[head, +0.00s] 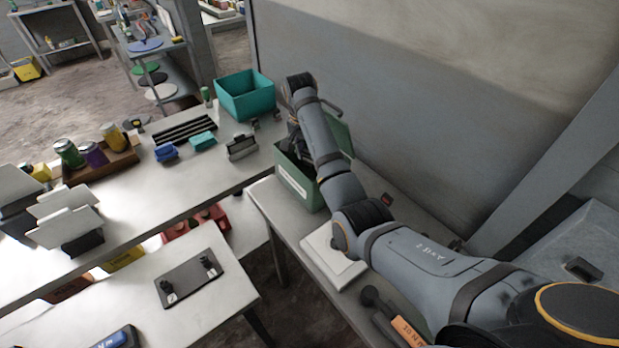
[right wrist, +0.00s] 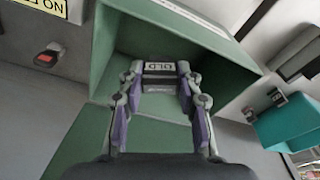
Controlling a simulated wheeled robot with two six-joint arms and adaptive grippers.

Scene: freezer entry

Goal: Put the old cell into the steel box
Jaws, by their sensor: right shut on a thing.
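The steel box (head: 297,183) is green, with its lid (head: 338,135) raised, on the side table by the wall. My right gripper (head: 291,138) is over the box, partly hidden by my own arm. In the right wrist view my right gripper (right wrist: 160,90) is shut on the old cell (right wrist: 160,69), a dark block with a white label reading OLD. The cell is at the box's mouth, with the green inner walls (right wrist: 130,40) around it. I cannot tell whether it touches the floor of the box. My left gripper is not in view.
A teal bin (head: 246,97) stands behind the box on the long bench. A white slab (head: 334,256) lies on the side table in front of the box. A dark plate (head: 190,279) with two small knobs lies on the near table. A small red-topped item (head: 386,199) sits right of the box.

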